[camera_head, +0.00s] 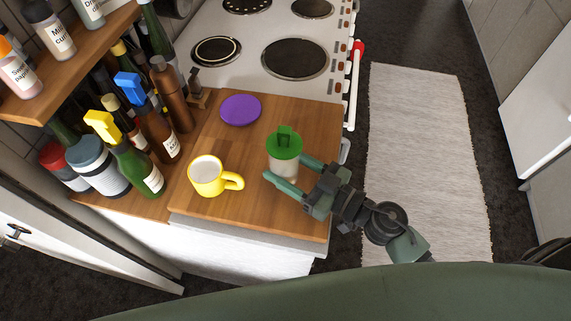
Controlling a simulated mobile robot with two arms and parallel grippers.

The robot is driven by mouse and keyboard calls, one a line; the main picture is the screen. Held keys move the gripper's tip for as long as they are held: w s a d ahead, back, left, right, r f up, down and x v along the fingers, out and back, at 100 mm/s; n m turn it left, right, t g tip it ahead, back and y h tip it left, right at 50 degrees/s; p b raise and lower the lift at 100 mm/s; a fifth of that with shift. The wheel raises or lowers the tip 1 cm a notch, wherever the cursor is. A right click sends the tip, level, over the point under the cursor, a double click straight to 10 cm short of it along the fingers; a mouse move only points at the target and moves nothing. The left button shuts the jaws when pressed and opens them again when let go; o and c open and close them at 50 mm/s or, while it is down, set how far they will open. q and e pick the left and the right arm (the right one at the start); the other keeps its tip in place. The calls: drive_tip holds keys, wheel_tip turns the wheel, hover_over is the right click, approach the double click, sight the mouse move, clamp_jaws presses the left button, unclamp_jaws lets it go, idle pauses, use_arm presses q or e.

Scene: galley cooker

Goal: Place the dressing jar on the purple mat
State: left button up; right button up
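The dressing jar (283,168) is pale with a green lid (285,143). It stands upright on the right part of the wooden counter, or very close above it. The round purple mat (241,110) lies flat on the counter, up and left of the jar, with nothing on it. My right gripper (286,167) reaches in from the right with one finger on each side of the jar. Its fingers are spread about as wide as the jar; I cannot tell whether they press on it. My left gripper is not in view.
A yellow mug (207,175) stands left of the jar, its handle toward it. Several bottles crowd the counter's left side under a wooden shelf (70,65). The white cooker (260,50) is behind the mat. The counter between jar and mat is clear.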

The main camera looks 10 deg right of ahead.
drive_tip(key=o, duration=1.6)
drive_tip(key=shift+c, duration=0.2)
